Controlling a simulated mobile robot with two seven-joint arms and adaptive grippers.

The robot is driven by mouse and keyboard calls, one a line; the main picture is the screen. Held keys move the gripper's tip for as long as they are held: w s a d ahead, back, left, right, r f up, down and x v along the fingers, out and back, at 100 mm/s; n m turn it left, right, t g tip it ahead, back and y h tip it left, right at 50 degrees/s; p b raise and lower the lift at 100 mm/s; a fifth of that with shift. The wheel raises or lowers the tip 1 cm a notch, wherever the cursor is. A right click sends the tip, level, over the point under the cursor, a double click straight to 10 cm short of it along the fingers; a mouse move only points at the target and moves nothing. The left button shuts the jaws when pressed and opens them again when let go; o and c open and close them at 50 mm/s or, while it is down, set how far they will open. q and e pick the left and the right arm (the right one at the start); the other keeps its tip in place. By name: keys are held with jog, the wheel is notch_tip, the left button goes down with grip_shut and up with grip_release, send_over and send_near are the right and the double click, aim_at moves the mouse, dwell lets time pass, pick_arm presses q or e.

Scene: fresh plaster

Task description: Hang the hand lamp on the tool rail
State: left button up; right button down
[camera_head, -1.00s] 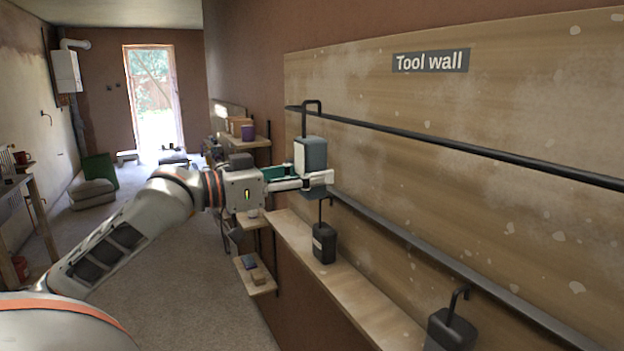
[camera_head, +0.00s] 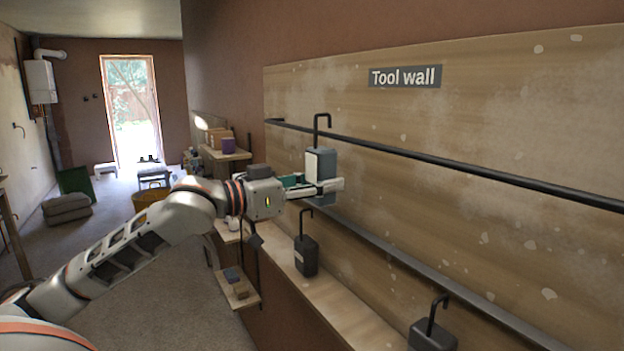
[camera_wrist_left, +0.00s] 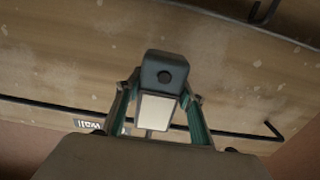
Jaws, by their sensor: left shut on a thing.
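The hand lamp (camera_head: 321,166) is a grey-blue box with a black hook on top. My left gripper (camera_head: 328,187) is shut on its body and holds it upright in front of the tool wall. The black tool rail (camera_head: 450,165) runs across the board. The lamp's hook shaft crosses in front of the rail, and the hook's tip shows just above it. I cannot tell whether hook and rail touch. In the left wrist view the lamp (camera_wrist_left: 164,72) sits between both fingers (camera_wrist_left: 158,112), its pale panel showing.
Below are a lower grey bar (camera_head: 420,278) and a wooden shelf (camera_head: 345,312). Two dark hooked blocks stand there, one at the middle (camera_head: 305,257) and one nearer (camera_head: 432,336). A "Tool wall" sign (camera_head: 405,77) is above the rail. The rail right of the lamp is bare.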

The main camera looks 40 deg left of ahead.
pick_arm(q)
jog(key=shift+w+d+r+p, duration=0.25)
jog(key=shift+w+p, duration=0.15)
jog(key=shift+w, duration=0.2)
jog(key=shift+w+d+f, duration=0.1)
jog(key=shift+w+f, duration=0.05)
jog(key=shift+f, duration=0.35)
jog(key=shift+f+b, duration=0.7)
jog(key=shift+f, duration=0.2)
jog(key=o, duration=1.4)
